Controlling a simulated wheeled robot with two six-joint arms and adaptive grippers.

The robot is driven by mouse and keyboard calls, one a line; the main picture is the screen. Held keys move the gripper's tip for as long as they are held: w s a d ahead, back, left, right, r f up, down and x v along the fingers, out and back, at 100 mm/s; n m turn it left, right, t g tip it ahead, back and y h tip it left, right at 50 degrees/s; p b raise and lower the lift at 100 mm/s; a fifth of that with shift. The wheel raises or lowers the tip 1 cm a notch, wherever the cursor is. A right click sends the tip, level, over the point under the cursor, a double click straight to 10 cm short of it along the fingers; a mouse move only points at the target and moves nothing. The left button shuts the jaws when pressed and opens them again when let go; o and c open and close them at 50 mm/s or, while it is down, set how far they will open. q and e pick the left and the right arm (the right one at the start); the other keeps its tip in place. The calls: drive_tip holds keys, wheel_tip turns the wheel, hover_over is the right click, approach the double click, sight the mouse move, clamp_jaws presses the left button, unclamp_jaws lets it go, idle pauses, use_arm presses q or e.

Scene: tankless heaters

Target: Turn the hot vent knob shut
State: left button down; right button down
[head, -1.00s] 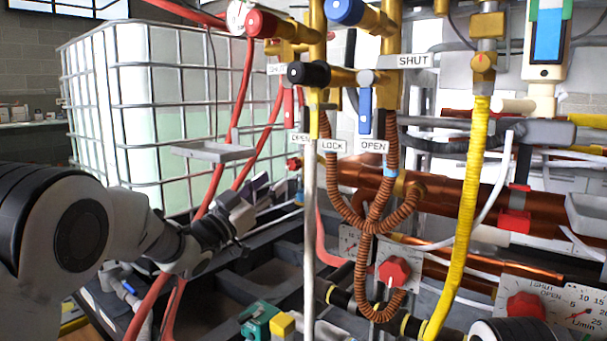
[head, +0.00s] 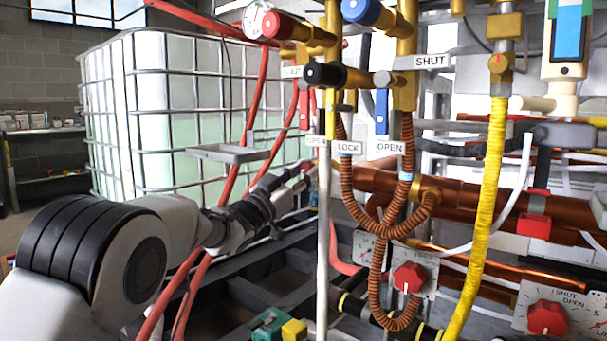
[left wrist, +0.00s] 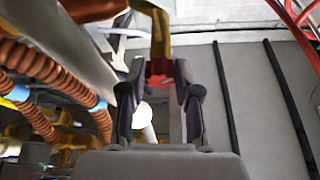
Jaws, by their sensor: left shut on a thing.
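A small red knob (left wrist: 158,72) on a brass stem (left wrist: 160,35) sits between the fingertips of my left gripper (left wrist: 157,80) in the left wrist view. I take it for the hot vent knob, though no label on it can be read. In the head view my left gripper (head: 298,174) reaches from the left to the end of the copper pipe, behind the thin grey upright pipe. Its fingers are shut on the knob, which is mostly hidden there. My right gripper is not in view.
A thin grey upright pipe (head: 323,240) and ribbed copper hoses (head: 347,185) stand close right of my left gripper. Red hoses (head: 235,170) run behind the arm. A small grey tray (head: 228,153) is above it. Red dial knobs (head: 409,278) sit lower right.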

use_arm(q)
drive_tip(key=shift+r+m+g+h+p, duration=0.25)
drive_tip(key=shift+m+g+h+p, duration=0.2)
drive_tip(key=shift+m+p, duration=0.75)
drive_tip(key=m+g+p, duration=0.1)
drive_tip(key=m+p, duration=0.1)
drive_tip(key=m, duration=0.1)
drive_tip(key=shift+a+h, duration=0.1)
drive_tip(key=shift+h, duration=0.25)
drive_tip(key=m+g+p, duration=0.1)
drive_tip(key=m+p, duration=0.1)
drive_tip(key=shift+w+m+g, duration=0.1)
drive_tip(key=shift+m+g, duration=0.15)
drive_tip(key=shift+m, duration=0.05)
drive_tip(key=shift+a+f+m+g+h+p, duration=0.1)
drive_tip(key=shift+m+g+h+p, duration=0.35)
drive_tip(key=shift+m, duration=0.25)
drive_tip(key=shift+f, duration=0.1)
drive_tip(key=c, duration=1.1)
unclamp_jaws()
